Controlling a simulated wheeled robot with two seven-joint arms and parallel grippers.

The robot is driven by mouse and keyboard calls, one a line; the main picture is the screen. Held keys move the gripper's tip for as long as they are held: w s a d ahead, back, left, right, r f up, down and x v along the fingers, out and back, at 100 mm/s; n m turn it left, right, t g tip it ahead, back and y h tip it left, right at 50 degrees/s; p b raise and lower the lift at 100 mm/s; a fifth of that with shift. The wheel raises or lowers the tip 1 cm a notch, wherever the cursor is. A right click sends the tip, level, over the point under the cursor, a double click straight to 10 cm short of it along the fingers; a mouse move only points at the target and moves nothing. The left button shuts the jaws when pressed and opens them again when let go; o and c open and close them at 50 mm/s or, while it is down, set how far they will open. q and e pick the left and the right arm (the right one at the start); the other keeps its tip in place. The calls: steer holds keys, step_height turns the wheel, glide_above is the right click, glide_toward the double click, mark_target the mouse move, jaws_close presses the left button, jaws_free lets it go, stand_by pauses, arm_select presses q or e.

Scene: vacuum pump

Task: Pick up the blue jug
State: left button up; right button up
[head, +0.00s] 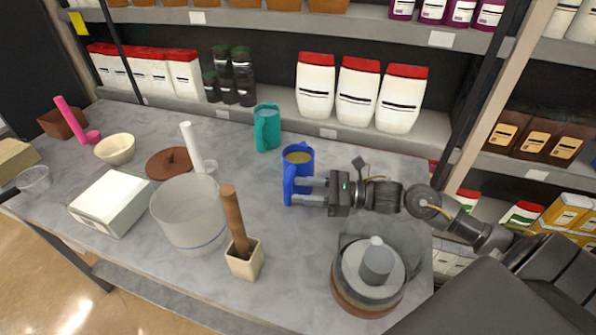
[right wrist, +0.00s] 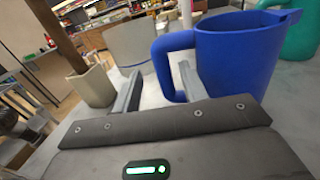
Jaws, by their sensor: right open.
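The blue jug (head: 299,158) stands upright on the grey table, with yellowish contents at its top. Its handle faces the front left in the head view. In the right wrist view the jug (right wrist: 238,55) fills the upper right, and its handle (right wrist: 161,60) shows between the two fingers. My right gripper (head: 297,190) comes in from the right, low at the front of the jug. It is open, with one finger close to the jug's body by the handle opening; I cannot tell whether it touches. My left gripper is not in view.
A teal jug (head: 267,130) stands behind left. A large pale pot (head: 187,222) and a beige holder with a wooden pestle (head: 245,262) are front left. A round lidded device (head: 368,285) is front right. Shelves with white bottles (head: 357,92) rise behind.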

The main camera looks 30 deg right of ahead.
mark_target(288, 187)
steer(key=p+x, duration=0.1)
steer(key=x, duration=0.3)
steer(key=shift+w+d+r+p, duration=0.1)
steer(key=shift+w+d+p, duration=0.05)
steer(key=shift+p, duration=0.25)
steer(key=shift+c, duration=0.4)
jaws_close()
steer(key=shift+w, duration=0.1)
